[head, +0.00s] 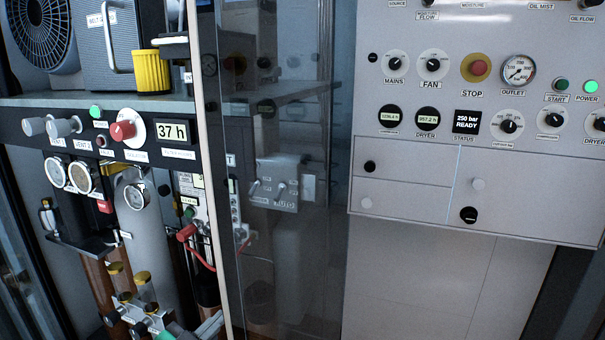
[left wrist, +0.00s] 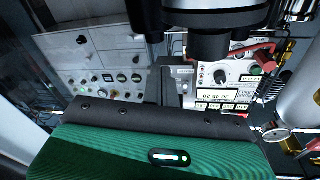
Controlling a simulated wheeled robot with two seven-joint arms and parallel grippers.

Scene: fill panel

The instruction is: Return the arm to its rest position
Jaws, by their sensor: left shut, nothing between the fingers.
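In the left wrist view, dark parts of my left gripper (left wrist: 208,45) hang in from the top edge. It is shut and holds nothing. It is in front of a panel of labels and a dial (left wrist: 222,76), but I cannot tell the gap between them. The head view shows no clear part of either gripper. My right gripper is in neither view.
Gauges, bottles and a red-handled valve (head: 186,232) crowd the lower left.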

